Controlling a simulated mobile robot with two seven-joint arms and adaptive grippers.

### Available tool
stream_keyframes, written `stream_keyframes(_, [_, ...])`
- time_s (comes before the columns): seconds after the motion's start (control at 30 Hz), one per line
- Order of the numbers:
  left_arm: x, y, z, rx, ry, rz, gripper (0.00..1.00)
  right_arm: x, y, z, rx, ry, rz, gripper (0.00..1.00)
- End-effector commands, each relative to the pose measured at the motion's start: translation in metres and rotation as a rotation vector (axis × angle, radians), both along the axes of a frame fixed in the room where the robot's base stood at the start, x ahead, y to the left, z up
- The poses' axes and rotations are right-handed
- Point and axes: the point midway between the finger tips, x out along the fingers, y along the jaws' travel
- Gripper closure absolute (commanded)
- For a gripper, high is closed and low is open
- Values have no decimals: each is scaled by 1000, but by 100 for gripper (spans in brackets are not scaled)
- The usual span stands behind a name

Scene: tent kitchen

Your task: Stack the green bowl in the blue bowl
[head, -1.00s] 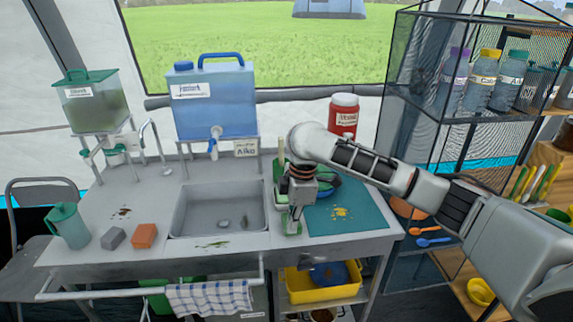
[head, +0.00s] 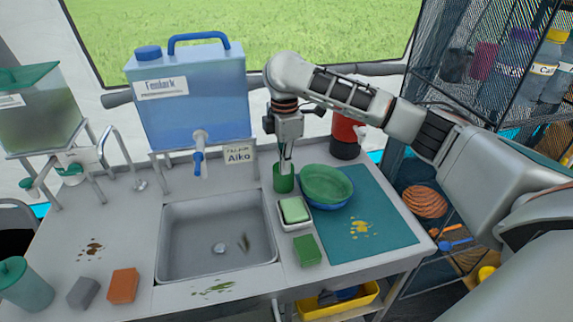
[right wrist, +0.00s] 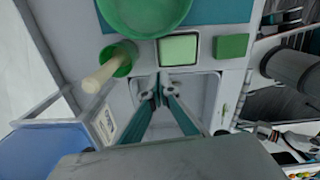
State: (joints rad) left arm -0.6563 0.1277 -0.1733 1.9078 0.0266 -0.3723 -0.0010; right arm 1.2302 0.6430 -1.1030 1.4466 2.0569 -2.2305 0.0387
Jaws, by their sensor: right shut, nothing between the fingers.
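The green bowl (head: 326,183) sits upright in the blue bowl (head: 335,204), on the left part of the teal mat. The blue bowl's side shows below the green one along the front and right. In the right wrist view the green bowl (right wrist: 145,12) is at the top edge, and the blue bowl cannot be made out. My right gripper (head: 286,166) points down, left of the bowls and apart from them, by the green cup. Its fingers (right wrist: 160,88) are together and empty in the right wrist view. My left gripper is not seen.
A green cup (head: 284,183) holds a pale handle (right wrist: 102,72). A soap dish (head: 294,212) and green sponge (head: 307,251) lie between sink (head: 170,240) and teal mat (head: 390,233). The mat's right part is free except for crumbs.

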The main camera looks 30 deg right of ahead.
Motion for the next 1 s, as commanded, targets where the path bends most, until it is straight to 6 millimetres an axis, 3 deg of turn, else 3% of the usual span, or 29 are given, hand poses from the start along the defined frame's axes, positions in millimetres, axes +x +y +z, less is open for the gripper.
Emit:
stream_keyframes(0.4, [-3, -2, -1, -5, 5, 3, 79, -1, 1, -83, 1, 4, -1, 100])
stream_keyframes(0.7, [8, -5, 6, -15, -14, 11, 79, -4, -35, -81, 1, 0, -1, 100])
stream_keyframes(1.0, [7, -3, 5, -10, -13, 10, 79, -5, -40, -81, 0, 0, -1, 100])
